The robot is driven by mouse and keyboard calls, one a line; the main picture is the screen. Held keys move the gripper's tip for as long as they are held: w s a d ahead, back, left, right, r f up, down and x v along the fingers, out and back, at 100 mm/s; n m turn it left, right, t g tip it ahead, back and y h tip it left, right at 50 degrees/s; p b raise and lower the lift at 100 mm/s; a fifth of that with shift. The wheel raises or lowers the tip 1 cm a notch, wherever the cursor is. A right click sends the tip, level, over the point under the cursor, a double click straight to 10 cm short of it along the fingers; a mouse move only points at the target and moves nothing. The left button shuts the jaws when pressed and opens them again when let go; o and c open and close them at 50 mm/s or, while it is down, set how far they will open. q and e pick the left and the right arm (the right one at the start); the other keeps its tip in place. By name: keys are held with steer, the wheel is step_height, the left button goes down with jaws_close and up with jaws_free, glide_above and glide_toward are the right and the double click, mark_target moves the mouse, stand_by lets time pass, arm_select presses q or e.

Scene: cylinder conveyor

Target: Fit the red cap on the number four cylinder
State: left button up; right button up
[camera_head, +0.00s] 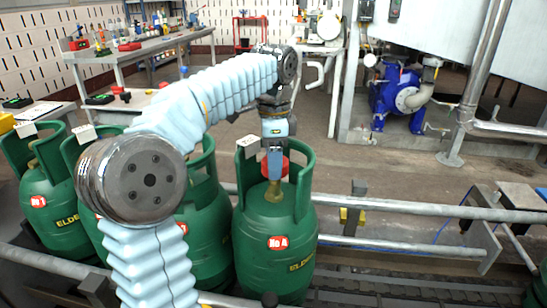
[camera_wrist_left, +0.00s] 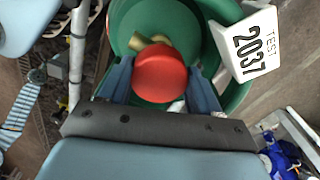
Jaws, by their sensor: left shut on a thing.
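The number four cylinder (camera_head: 272,262) is green with a red "No 4" label and stands upright in the row on the conveyor. Its brass valve (camera_head: 264,193) shows inside the collar. The red cap (camera_head: 277,167) is over that valve, held by my left gripper (camera_head: 273,168), which points down into the collar. In the left wrist view the round red cap (camera_wrist_left: 160,72) sits between the two blue fingers of my gripper (camera_wrist_left: 161,82), with a bit of brass showing beyond it. Whether the cap touches the valve I cannot tell. My right gripper is not in view.
Several other green cylinders (camera_head: 52,214) stand to the left, partly behind my left arm. A white tag (camera_wrist_left: 246,42) reading "TEST 2037" is on the collar close to my fingers.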

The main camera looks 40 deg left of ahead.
arm_select(q)
steer(key=shift+f+b, duration=0.3)
steer(key=shift+f, duration=0.25)
steer(key=o, duration=1.1)
step_height(320, 180, up, 14)
steer(key=p, duration=0.5)
steer(key=shift+f, duration=0.1)
